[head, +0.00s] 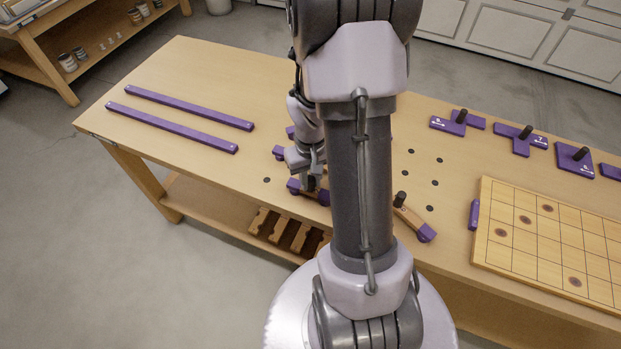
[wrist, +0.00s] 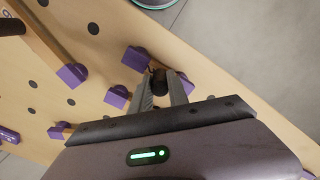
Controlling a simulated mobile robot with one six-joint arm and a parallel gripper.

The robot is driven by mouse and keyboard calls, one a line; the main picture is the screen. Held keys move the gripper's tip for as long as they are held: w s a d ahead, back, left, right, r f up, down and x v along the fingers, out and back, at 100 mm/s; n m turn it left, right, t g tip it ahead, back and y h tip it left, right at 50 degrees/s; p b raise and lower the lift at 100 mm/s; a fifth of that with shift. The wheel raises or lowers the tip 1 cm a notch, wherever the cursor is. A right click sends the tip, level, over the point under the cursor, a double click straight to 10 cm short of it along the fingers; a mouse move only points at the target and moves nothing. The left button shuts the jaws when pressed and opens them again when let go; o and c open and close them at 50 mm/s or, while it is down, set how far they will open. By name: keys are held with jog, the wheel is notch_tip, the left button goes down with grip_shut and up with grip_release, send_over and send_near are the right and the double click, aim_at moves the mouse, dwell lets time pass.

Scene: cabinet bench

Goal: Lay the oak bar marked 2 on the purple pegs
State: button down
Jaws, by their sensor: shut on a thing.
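My gripper (head: 311,181) is low over the front part of the bench, among several purple pegs (head: 294,187). In the wrist view its jaws (wrist: 161,84) are shut on a dark upright knob. A thin strip of oak seems to show under the jaws in the head view, between two purple pegs, but the jaws hide most of it and no number can be read there. I cannot tell whether it rests on the pegs. Purple pegs also show in the wrist view (wrist: 117,97). Another oak bar (head: 407,214) with a dark knob lies right of my arm, a purple block (head: 427,233) at its end.
Two long purple rails (head: 190,108) lie at the bench's left. Purple pieces with dark knobs (head: 525,139) stand at the back right, beside a gridded board (head: 551,235). Several dark holes dot the bench middle. Notched wooden pieces (head: 283,229) are below the front edge.

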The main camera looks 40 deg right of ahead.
jog(key=shift+f, duration=0.15)
dwell(0.3)
jog(key=c, duration=1.2)
grip_release()
jog(key=shift+o, duration=0.3)
jog(key=o, duration=0.3)
jog(key=shift+o, duration=0.2)
notch_tip(320, 180, up, 8)
jog(key=p, duration=0.6)
